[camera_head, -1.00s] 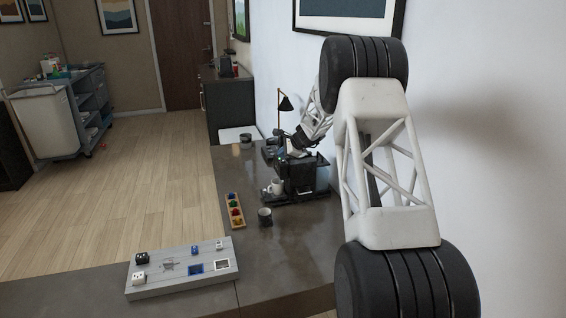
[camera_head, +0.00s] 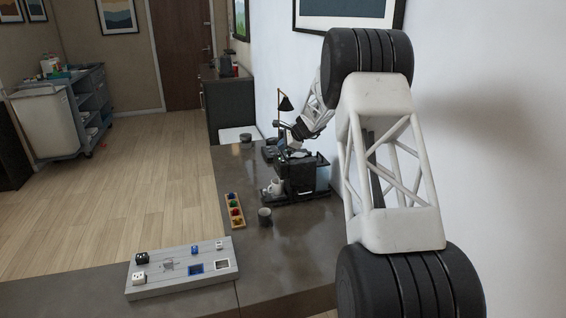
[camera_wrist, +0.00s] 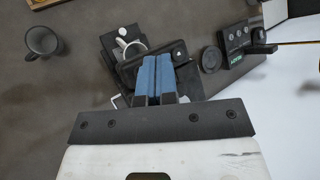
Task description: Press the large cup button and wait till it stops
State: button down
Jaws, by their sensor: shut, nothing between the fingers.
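The black coffee machine (camera_head: 306,176) stands on the dark counter near the wall, with a white cup (camera_head: 276,185) at its front. In the wrist view, the machine (camera_wrist: 112,42) lies beneath my gripper (camera_wrist: 155,60), whose blue fingers are together and empty. The white cup (camera_wrist: 131,48) shows left of the fingertips. My fingers cover part of the machine's top, and I cannot make out the large cup button or tell whether the fingertips touch the machine.
A dark mug (camera_head: 265,216) stands in front of the machine; a wooden tray with coloured items (camera_head: 236,211) is left of it. In the wrist view, a black device with a small display (camera_wrist: 236,42) sits at right.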

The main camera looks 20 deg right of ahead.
jog(key=shift+r, duration=0.7)
jog(key=s+a+r+n+g+h, duration=0.1)
jog(key=s+a+r+n, duration=0.3)
jog(key=s, duration=0.7)
jog(key=s+a+r+n+g, duration=0.1)
jog(key=s+a+r+n, duration=0.1)
jog(key=s+a+r, duration=0.65)
jog(key=s+a+r+n+g+h, duration=0.1)
jog(key=s+r+n, duration=0.25)
jog(key=s, duration=1.05)
jog(key=s+f+n+h, duration=0.1)
jog(key=s+n, duration=0.2)
jog(key=s, duration=1)
jog(key=s+a+f+n+h, duration=0.1)
jog(key=s+f+n+h, duration=0.1)
jog(key=s, duration=1.2)
jog(key=s+a+f+n+g+h, duration=0.1)
jog(key=s+n, duration=0.3)
jog(key=s, duration=1)
jog(key=shift+a+f, duration=0.25)
jog(key=shift+f, duration=0.05)
